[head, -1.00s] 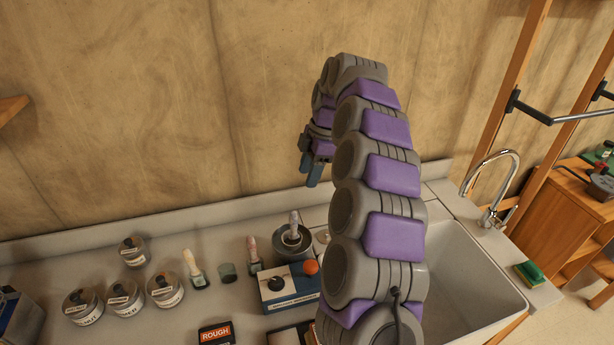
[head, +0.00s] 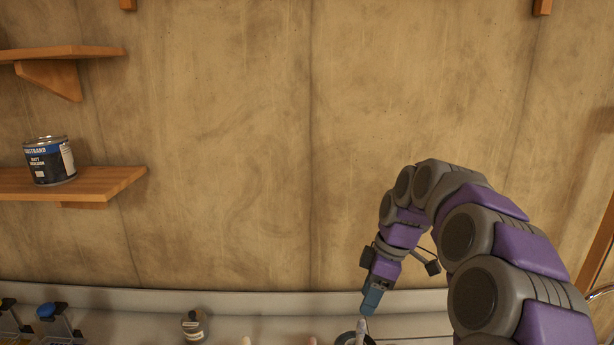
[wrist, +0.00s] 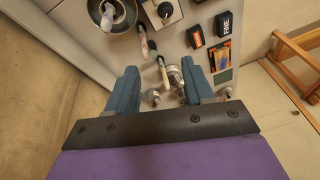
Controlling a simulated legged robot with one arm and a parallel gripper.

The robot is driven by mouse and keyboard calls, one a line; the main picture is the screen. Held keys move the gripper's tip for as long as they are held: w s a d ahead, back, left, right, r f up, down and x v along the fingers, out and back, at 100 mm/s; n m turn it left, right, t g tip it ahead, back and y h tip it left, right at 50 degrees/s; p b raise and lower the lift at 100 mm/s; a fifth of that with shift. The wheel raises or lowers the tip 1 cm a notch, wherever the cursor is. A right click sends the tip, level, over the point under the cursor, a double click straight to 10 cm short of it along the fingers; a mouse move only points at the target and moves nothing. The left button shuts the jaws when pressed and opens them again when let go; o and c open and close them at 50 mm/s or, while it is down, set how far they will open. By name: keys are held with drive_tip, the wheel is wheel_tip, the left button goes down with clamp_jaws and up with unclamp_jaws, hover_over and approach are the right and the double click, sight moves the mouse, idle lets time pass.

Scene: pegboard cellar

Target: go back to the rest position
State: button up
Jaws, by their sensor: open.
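My gripper (head: 372,300) hangs at the end of my arched arm, pointing down, low and right of centre in the head view. It is above the back part of the counter, near a metal bowl with a brush handle (head: 361,328). In the wrist view my gripper (wrist: 160,76) shows two blue fingers spread apart with nothing held between them. Below and beyond the fingers lie brushes (wrist: 162,70), the metal bowl (wrist: 126,22) and small jars (wrist: 174,78) on the counter, apart from the fingers.
A blue-labelled can (head: 49,162) stands on a wooden shelf (head: 100,181) at left. A small jar (head: 194,325) is on the counter below. Dark boxes (wrist: 223,24) and a wooden frame (wrist: 292,62) show at right in the wrist view. The wall area left of my arm is clear.

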drive_tip(key=s+a+m+h, duration=0.25)
drive_tip(key=s+m, duration=0.35)
drive_tip(key=s, duration=1)
drive_tip(key=s+d+f+m, duration=0.1)
drive_tip(key=s+f+m, duration=0.1)
drive_tip(key=s, duration=0.4)
drive_tip(key=s+f+m, duration=0.3)
drive_tip(key=s+m, duration=0.1)
drive_tip(key=s, duration=0.3)
drive_tip(key=s+d+f+m+g, duration=0.1)
drive_tip(key=s+f+m, duration=0.1)
drive_tip(key=s, duration=0.5)
drive_tip(key=shift+d+f+m+h, duration=0.35)
drive_tip(key=shift+f+m, duration=0.05)
drive_tip(key=shift+m, duration=0.1)
